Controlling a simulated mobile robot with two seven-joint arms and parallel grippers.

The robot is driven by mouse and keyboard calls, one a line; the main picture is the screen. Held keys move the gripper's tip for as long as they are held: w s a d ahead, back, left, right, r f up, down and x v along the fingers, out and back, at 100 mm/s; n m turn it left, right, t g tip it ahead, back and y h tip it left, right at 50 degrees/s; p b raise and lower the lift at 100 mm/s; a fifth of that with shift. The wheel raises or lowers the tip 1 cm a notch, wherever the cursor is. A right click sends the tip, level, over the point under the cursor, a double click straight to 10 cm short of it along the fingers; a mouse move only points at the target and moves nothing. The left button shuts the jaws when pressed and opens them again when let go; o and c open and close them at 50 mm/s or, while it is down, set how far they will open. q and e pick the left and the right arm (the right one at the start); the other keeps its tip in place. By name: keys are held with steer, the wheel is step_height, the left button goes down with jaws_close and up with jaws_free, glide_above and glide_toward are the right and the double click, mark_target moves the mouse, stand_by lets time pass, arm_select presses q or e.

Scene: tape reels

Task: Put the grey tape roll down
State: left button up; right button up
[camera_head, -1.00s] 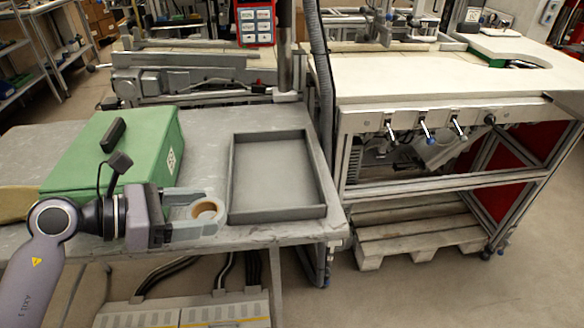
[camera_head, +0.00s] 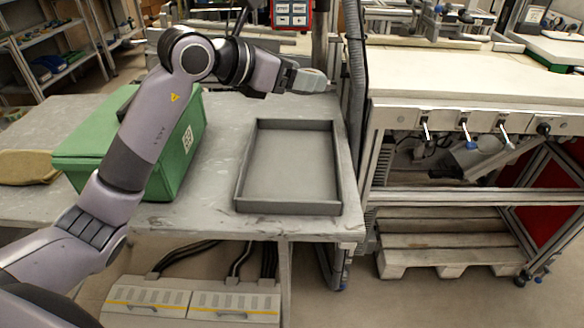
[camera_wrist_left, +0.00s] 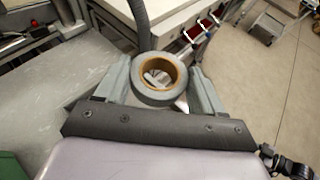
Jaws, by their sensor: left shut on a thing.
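The grey tape roll (camera_wrist_left: 159,78) with its brown core is held between the two fingers of my left gripper (camera_wrist_left: 160,88) in the left wrist view. In the head view my left gripper (camera_head: 309,80) is above the back part of the grey table, behind the empty grey tray (camera_head: 291,208). The roll shows there only as a pale grey edge at the fingertips. The height of the roll over the table is hard to tell. My right gripper is not in view.
A green box (camera_head: 185,165) stands left of the tray, partly behind my left arm. A brown pouch (camera_head: 27,167) lies at the table's left. The grey table (camera_head: 215,215) has bare room around the tray. A vertical dark hose (camera_head: 357,90) and a white workbench (camera_head: 450,75) stand to the right.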

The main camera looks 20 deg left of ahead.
arm_select(q)
steer(key=r, duration=0.2)
steer(key=b, duration=0.1)
glide_above(300, 168)
steer(key=shift+y, duration=0.3)
step_height(300, 168, down, 15)
steer(key=shift+r, duration=0.1)
steer(key=shift+f+b, duration=0.3)
steer(key=shift+f, duration=2.4)
steer(key=shift+f, duration=0.1)
steer(key=o, duration=1)
